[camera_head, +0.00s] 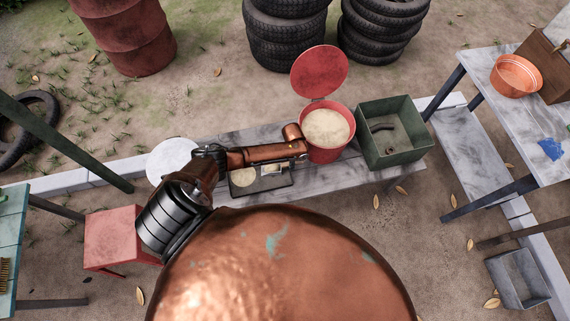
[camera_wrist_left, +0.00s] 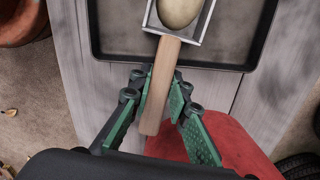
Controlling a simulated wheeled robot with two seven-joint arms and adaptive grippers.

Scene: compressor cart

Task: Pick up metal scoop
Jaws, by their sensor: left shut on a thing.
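The metal scoop (camera_wrist_left: 172,70) has a wooden handle and a box-shaped metal head. In the left wrist view its head is over the dark tray (camera_wrist_left: 225,67), with a pale rounded shape inside its outline. My left gripper (camera_wrist_left: 160,92) has green-padded fingers on both sides of the handle and is shut on it. I cannot tell whether the scoop is off the tray. In the head view the tray (camera_head: 262,189) lies on the bench, with the scoop's head (camera_head: 270,169) partly visible. My copper-coloured arm hides the handle and left gripper there. My right gripper is not in view.
A red bucket (camera_head: 327,153) of pale grainy material stands right of the tray, its round lid (camera_head: 320,72) raised behind. A green box (camera_head: 411,154) is farther right on the bench (camera_head: 340,184). Stacked tyres (camera_head: 286,40) stand behind. A white round item (camera_head: 170,158) is at left.

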